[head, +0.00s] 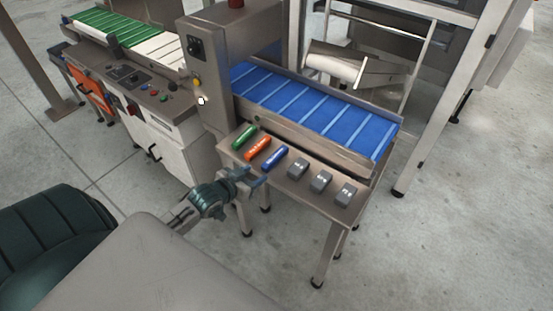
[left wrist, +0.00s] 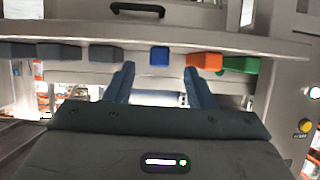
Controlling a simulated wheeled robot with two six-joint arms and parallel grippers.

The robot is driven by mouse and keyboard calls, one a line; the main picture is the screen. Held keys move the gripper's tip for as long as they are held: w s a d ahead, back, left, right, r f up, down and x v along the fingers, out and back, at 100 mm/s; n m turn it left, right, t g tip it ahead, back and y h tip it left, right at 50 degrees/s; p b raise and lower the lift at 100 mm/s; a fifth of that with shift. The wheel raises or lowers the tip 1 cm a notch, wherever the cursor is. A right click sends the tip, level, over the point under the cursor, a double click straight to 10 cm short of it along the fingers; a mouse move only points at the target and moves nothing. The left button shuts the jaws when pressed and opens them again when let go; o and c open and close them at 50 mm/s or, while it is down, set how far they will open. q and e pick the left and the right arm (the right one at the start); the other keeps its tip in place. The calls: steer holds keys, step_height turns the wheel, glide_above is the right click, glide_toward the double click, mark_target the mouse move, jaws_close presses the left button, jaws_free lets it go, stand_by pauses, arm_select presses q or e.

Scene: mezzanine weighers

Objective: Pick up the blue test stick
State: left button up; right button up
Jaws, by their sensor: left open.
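The blue test stick (head: 275,156) lies on the steel side table, between an orange stick (head: 258,148) and several grey blocks. Its blue end also shows in the left wrist view (left wrist: 160,57), between and beyond my fingers. My left gripper (head: 254,177) is open and empty at the table's near edge, just short of the blue stick's near end. In the left wrist view my left gripper (left wrist: 160,72) has its two blue fingers wide apart, with the stick's end about midway between them. My right gripper is not in view.
A green stick (head: 244,137) lies beyond the orange one. Grey weight blocks (head: 320,180) stand in a row to the right on the table (head: 296,189). A blue conveyor belt (head: 310,102) runs behind. A grey machine housing (head: 205,75) rises at the back left.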

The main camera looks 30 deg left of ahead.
mark_target(272, 159)
arm_select(q)
steer(key=w, duration=0.4)
steer(key=shift+w+d+f+b, duration=0.1)
steer(key=shift+w+d+b, duration=0.2)
steer(key=shift+d, duration=0.05)
steer(key=shift+w+f, duration=0.1)
steer(key=shift+w, duration=0.75)
steer(key=x, duration=0.3)
steer(key=shift+w, duration=0.65)
jaws_close()
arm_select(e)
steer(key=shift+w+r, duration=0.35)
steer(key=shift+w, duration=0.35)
